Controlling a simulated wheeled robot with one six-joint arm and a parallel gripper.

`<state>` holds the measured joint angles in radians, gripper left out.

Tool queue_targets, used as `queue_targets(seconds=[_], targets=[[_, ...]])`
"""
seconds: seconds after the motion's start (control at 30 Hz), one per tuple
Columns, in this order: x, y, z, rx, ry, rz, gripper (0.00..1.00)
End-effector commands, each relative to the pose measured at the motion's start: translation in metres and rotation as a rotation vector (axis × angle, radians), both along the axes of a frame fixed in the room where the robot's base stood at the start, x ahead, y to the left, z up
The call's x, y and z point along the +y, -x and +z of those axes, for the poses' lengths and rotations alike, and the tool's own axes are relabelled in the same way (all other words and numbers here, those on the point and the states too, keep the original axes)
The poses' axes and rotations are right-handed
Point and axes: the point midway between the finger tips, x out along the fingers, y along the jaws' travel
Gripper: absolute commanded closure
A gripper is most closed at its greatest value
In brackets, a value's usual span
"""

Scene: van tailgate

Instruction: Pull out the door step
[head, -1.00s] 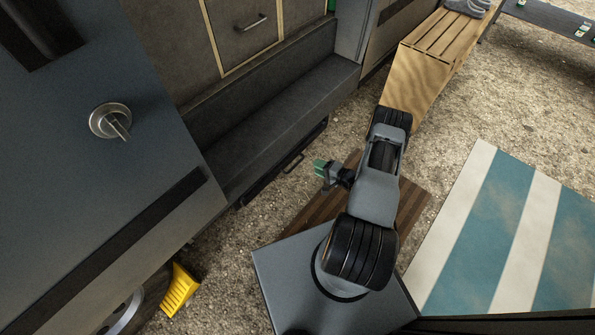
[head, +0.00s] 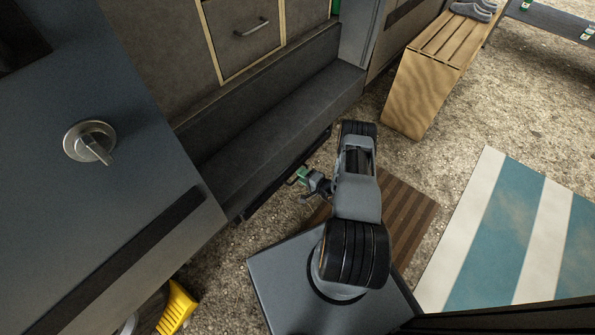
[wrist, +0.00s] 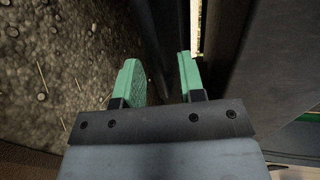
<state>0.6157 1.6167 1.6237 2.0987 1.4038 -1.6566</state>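The door step (head: 314,146) shows as a thin dark edge low under the van's grey door sill (head: 275,125), tucked in close beneath it. In the earlier head view its front carries a small dark bar handle; now my gripper (head: 302,177) is at that place and largely hides it. In the wrist view my gripper (wrist: 161,80) has its two green fingers apart. A dark edge runs between and beyond them, too dark to tell whether it is the handle or the step's front. I cannot tell whether the fingers touch anything.
A slatted wooden bench (head: 425,80) with grey shoes stands right of the door. A brown striped mat (head: 408,212) lies by my base, and a blue-and-white rug (head: 510,235) lies at right. A yellow wheel chock (head: 177,308) is at lower left. Gravel (head: 385,150) is otherwise open.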

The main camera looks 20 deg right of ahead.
Motion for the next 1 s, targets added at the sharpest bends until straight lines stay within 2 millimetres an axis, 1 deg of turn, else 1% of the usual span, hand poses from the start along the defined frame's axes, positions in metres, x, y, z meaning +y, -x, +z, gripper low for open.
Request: queue_targets(seconds=[0.2,0.53,0.9,1.0], targets=[[-0.0008,-0.0031,-0.0029,0.000,0.000,-0.013,0.64],[-0.0031,-0.0028,-0.0029,0.000,0.000,-0.019,0.65],[-0.0014,-0.0033,-0.0025,-0.001,0.000,-0.015,1.00],[-0.0011,-0.0035,-0.0022,-0.002,-0.001,-0.013,1.00]])
